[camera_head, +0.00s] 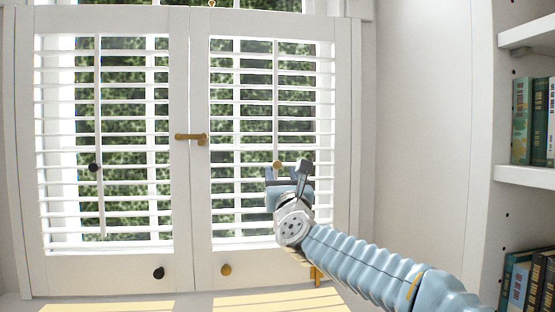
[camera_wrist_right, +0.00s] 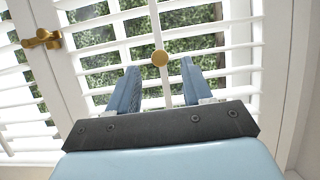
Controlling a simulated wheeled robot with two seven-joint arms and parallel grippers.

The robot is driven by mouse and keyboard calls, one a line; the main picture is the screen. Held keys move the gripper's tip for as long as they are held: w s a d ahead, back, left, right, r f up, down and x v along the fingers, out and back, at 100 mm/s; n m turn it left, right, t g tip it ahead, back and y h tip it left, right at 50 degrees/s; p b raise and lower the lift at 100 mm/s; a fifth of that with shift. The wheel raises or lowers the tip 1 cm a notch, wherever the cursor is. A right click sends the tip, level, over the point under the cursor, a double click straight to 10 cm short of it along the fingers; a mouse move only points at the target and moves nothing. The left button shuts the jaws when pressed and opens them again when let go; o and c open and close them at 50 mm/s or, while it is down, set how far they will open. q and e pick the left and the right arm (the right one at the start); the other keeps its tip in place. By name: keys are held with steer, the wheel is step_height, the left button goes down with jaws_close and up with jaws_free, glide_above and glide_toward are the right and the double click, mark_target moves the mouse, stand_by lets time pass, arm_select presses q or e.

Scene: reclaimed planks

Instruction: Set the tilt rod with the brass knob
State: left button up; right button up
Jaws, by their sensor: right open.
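The right shutter panel has a white vertical tilt rod (camera_head: 275,105) with a round brass knob (camera_head: 277,165). In the right wrist view the brass knob (camera_wrist_right: 160,58) lies between the two fingers, a little beyond their tips. My right gripper (camera_head: 289,170) is open and empty in front of the right panel, just at the knob. Its fingers also show in the right wrist view (camera_wrist_right: 158,72), with a gap between them. The left panel has its own tilt rod (camera_head: 98,120) with a black knob (camera_head: 95,167). My left gripper is not in view.
A brass latch (camera_head: 190,137) sits across the two panels' meeting stiles. A black knob (camera_head: 159,273) and a brass knob (camera_head: 226,270) are on the lower rails. A white bookshelf (camera_head: 525,176) stands at the right. A bare wall (camera_head: 425,100) lies between.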

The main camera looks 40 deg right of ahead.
mark_target(278, 166)
steer(key=p+x, duration=0.1)
steer(key=x, duration=0.5)
steer(key=shift+p, duration=0.3)
jaws_close()
